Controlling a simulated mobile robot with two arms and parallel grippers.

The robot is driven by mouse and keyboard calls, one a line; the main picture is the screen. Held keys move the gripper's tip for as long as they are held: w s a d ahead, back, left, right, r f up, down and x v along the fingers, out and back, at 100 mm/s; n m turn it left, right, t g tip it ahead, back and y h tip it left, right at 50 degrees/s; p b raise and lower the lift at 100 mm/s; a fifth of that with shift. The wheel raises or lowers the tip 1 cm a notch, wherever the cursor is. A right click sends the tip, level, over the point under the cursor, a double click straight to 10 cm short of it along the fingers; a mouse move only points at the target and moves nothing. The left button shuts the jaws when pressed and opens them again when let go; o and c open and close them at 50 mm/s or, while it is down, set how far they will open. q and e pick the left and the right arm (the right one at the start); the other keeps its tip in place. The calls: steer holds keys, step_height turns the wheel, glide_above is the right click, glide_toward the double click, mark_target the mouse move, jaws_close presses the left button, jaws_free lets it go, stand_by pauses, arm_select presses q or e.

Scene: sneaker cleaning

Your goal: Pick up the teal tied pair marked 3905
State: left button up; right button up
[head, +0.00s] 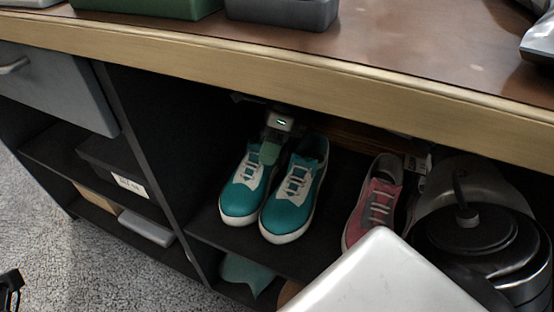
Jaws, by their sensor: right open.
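The teal pair stands side by side on the dark upper shelf under the counter: a left shoe (243,190) and a right shoe (294,191), both with white soles, grey-white lace panels and toes toward me. No number is readable on them, and I cannot tell whether their laces are tied together. My right gripper (271,148) is at the heel end of the pair, close to the shoe openings. It is open, with part of it hidden by the shoes and the shadow. I cannot tell whether it touches them. My left gripper is not in view.
A pink shoe (374,203) stands to the right, near my right arm. The counter's edge (300,73) overhangs the shelf. Green (150,8) and grey (283,13) trays sit on top. A labelled dark box (112,168) is in the left bay. Another teal shoe (246,272) shows below.

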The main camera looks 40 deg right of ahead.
steer(key=shift+a+f, duration=0.1)
steer(key=shift+s, duration=0.1)
jaws_close()
stand_by(0.4)
